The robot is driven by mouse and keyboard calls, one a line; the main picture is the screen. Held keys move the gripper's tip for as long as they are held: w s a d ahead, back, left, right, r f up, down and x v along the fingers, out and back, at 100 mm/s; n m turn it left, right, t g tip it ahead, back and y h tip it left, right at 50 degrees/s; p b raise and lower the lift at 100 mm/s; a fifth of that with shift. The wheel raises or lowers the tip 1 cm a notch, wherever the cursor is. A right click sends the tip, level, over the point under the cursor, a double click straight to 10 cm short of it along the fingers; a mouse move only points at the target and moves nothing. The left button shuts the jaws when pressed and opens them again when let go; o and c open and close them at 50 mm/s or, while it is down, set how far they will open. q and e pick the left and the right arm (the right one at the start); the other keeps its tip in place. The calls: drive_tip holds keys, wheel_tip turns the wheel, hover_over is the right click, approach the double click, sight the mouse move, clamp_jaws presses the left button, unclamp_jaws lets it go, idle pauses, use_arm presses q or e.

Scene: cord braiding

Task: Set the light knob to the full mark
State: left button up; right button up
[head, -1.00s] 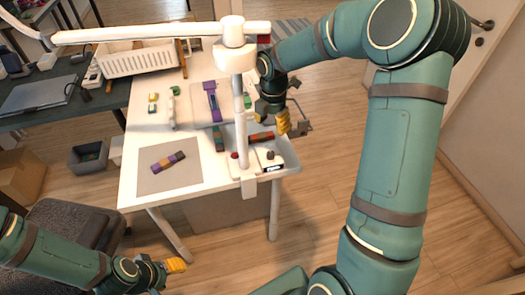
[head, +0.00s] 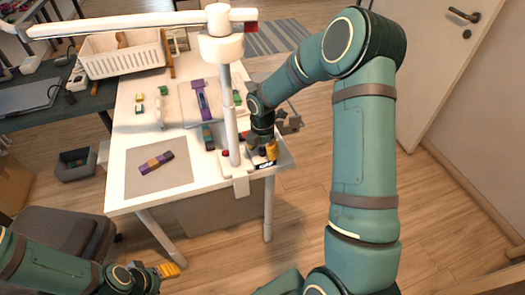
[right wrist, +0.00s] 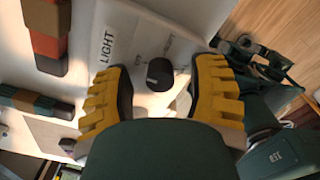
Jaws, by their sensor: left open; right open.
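The black light knob (right wrist: 159,74) sits on a pale panel beside a LIGHT label (right wrist: 105,48) in the right wrist view. Small printed marks lie around it, too blurred to read surely, and a pale pointer line shows on it. My right gripper (right wrist: 162,92) is open, with one yellow finger on each side of the knob and a gap on both sides. In the head view this gripper (head: 268,150) is at the lamp base (head: 240,168), at the table's front right corner. My left gripper (head: 166,270) is open and empty, low and left of the table.
The lamp post (head: 229,115) rises beside my right gripper, with its arm (head: 120,24) reaching left overhead. A grey mat (head: 140,185) bears a coloured braided piece (head: 156,162). A white basket (head: 122,62) stands at the back. Coloured blocks (right wrist: 47,35) lie near the panel.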

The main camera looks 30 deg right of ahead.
clamp_jaws()
